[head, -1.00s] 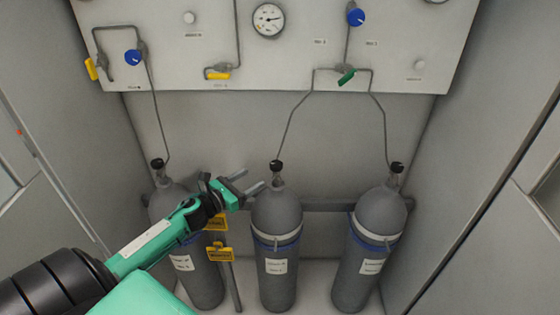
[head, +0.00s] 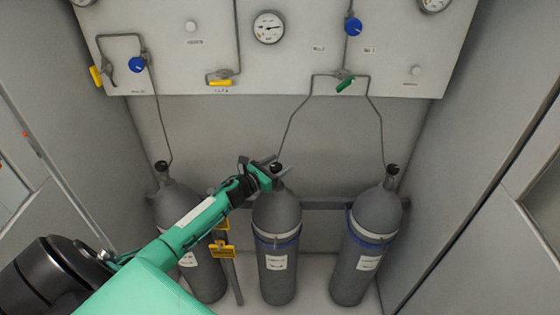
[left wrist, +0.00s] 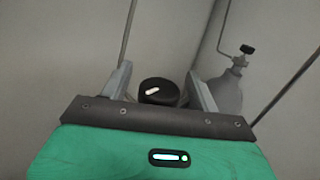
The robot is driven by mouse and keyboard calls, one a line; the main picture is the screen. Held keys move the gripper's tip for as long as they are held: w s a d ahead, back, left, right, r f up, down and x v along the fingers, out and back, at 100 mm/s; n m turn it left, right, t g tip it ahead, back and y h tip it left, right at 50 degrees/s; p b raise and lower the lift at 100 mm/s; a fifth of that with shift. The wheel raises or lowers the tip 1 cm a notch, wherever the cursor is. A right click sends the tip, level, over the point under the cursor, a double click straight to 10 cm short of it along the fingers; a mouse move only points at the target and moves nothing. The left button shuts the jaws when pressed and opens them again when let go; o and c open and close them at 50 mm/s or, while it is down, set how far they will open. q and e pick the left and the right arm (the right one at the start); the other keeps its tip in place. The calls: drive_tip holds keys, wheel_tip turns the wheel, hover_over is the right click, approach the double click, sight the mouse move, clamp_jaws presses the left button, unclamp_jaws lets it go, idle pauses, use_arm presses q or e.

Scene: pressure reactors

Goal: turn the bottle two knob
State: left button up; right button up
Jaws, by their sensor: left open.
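Three grey gas bottles stand in a row in the head view. The middle bottle (head: 277,222) has a black knob (head: 277,167) on its valve at the top. My left gripper (head: 279,166) is open at this knob, with its fingers around it in the head view. In the left wrist view the black knob (left wrist: 158,92) with a white mark lies between the two open fingers (left wrist: 160,88). I cannot tell whether the fingers touch it. My right gripper is not in view.
The left bottle (head: 178,207) is partly behind my left arm. The right bottle (head: 372,222) stands clear, and its knob shows in the left wrist view (left wrist: 247,49). A panel (head: 290,60) with gauges, valves and pipes is above. Yellow tags (head: 222,251) hang between the left and middle bottles.

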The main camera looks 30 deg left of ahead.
use_arm(q)
drive_tip(key=shift+w+d, duration=0.15)
drive_tip(key=shift+w, duration=0.3)
